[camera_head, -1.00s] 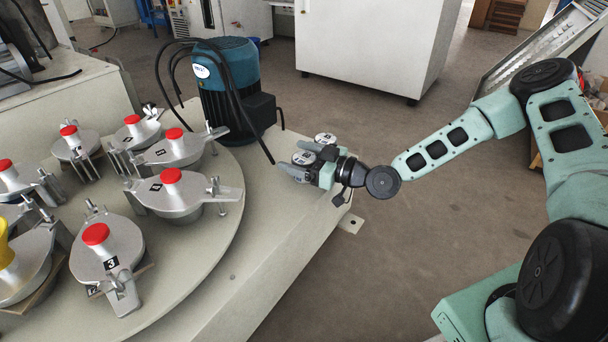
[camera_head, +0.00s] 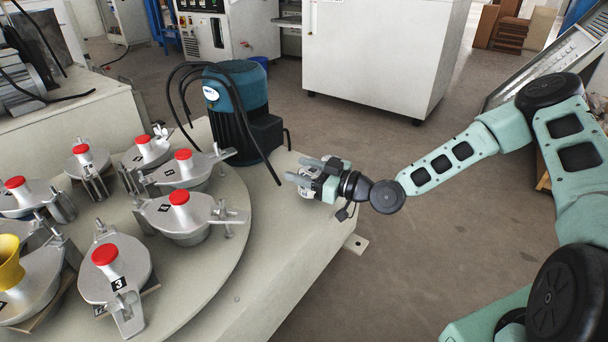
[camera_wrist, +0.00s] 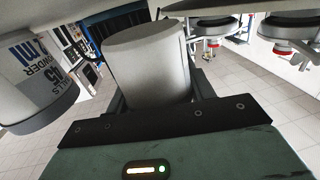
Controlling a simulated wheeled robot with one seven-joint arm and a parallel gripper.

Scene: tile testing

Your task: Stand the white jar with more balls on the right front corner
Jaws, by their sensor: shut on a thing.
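No label shows on the side of this jar facing the wrist camera. A second white jar (camera_wrist: 28,85) with a dark lower end in the picture stands beside it at the left, with a printed label bearing a number that looks like 45 and the word balls. In the head view the fingers hide most of the jars. I cannot tell whether the held jar touches the bench.
A blue motor (camera_head: 236,100) with black cables stands just left of my gripper. A round turntable (camera_head: 240,210) carries several metal pots with red knobs, and one yellow funnel (camera_head: 10,262). The bench (camera_head: 290,255) is bare between turntable and right edge.

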